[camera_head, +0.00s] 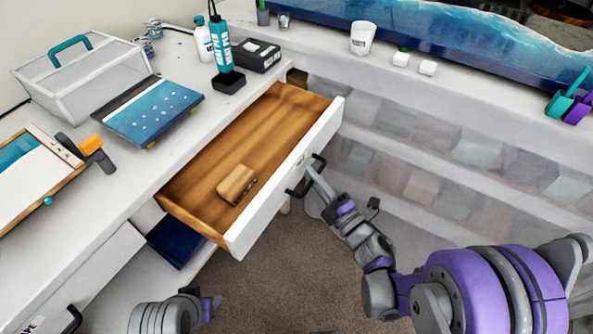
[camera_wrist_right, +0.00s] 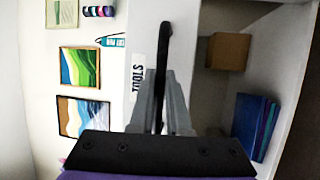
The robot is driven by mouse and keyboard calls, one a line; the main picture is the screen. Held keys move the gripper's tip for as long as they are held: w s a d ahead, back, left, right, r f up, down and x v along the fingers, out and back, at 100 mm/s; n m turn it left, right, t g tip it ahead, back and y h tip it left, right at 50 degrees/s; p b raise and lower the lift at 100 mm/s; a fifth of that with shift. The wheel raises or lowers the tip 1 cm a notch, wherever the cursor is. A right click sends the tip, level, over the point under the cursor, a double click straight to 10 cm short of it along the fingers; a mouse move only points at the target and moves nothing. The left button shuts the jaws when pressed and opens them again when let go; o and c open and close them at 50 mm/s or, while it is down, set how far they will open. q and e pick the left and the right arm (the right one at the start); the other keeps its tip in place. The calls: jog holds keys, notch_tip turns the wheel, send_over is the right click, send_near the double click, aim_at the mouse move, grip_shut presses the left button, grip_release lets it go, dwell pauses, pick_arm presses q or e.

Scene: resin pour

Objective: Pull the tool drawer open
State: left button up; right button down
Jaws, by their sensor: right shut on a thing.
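The tool drawer (camera_head: 215,165) stands pulled well out from under the white bench, its wooden inside showing. A small wooden block (camera_head: 237,184) lies in it. In the head view a black handle (camera_head: 298,189) is on the drawer's white front. My right gripper (camera_head: 316,178) is at that handle. In the right wrist view the two fingers (camera_wrist_right: 160,105) lie on either side of the black handle (camera_wrist_right: 164,50), shut on it, beside the label "TOOLS" (camera_wrist_right: 137,77). My left arm shows at the bottom of the head view, with its gripper (camera_head: 210,302) low and away from the drawer; its jaws are unclear.
A shelf with clear bins (camera_head: 430,140) runs along the right. Brown floor (camera_head: 290,265) is free below the drawer.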

jog(key=shift+s+d, duration=0.6)
jog(key=shift+d, duration=0.2)
jog(key=shift+s+d, duration=0.6)
jog(key=shift+d, duration=0.2)
jog(key=c, duration=0.9)
grip_release()
jog(key=b+v, duration=0.1)
jog(key=v, duration=0.9)
jog(key=shift+s+d, duration=0.2)
jog(key=shift+s, duration=0.15)
